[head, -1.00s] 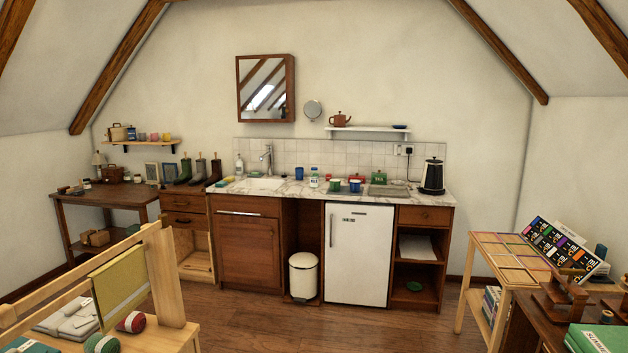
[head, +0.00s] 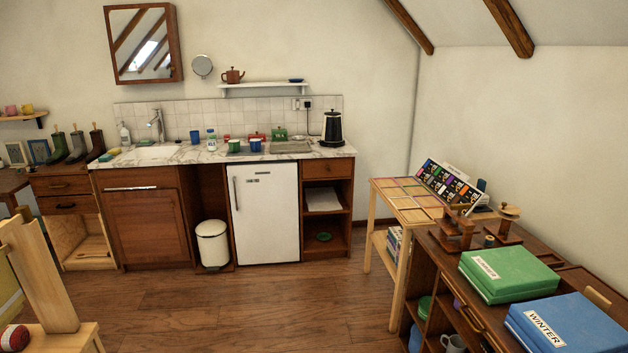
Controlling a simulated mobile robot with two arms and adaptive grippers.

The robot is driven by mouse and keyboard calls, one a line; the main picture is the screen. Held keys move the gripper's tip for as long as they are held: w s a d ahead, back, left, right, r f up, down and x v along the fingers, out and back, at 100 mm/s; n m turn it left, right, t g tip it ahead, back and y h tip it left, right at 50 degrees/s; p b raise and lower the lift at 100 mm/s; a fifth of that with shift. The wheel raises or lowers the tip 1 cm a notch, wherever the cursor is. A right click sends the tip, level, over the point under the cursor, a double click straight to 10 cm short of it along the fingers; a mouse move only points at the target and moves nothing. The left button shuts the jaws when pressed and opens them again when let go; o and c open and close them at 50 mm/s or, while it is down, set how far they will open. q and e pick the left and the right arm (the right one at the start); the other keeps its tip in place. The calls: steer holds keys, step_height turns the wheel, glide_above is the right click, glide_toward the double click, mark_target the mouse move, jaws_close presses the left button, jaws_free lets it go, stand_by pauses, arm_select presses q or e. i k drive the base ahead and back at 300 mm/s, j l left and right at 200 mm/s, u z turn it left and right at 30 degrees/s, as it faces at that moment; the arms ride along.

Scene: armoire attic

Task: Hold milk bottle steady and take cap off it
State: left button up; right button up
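A small milk bottle (head: 212,140) with a white body, a green label and what looks like a blue cap stands upright on the marble counter (head: 222,156), to the right of the sink. It is small at this distance, so the cap's fit cannot be told. Neither of my grippers shows in the head view.
On the counter, a blue cup (head: 195,137) stands left of the bottle; green and blue mugs (head: 255,145) and a black kettle (head: 332,129) stand to its right. A white bin (head: 212,244) and white fridge (head: 266,212) are below. A wooden desk (head: 420,250) flanks open floor (head: 250,300).

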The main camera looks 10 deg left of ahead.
mark_target(211, 143)
steer(key=i+j+u, duration=0.35)
steer(key=i, duration=0.2)
steer(key=i+j+u, duration=0.3)
steer(key=i, duration=0.25)
steer(key=i+u, duration=0.35)
steer(key=i, duration=0.2)
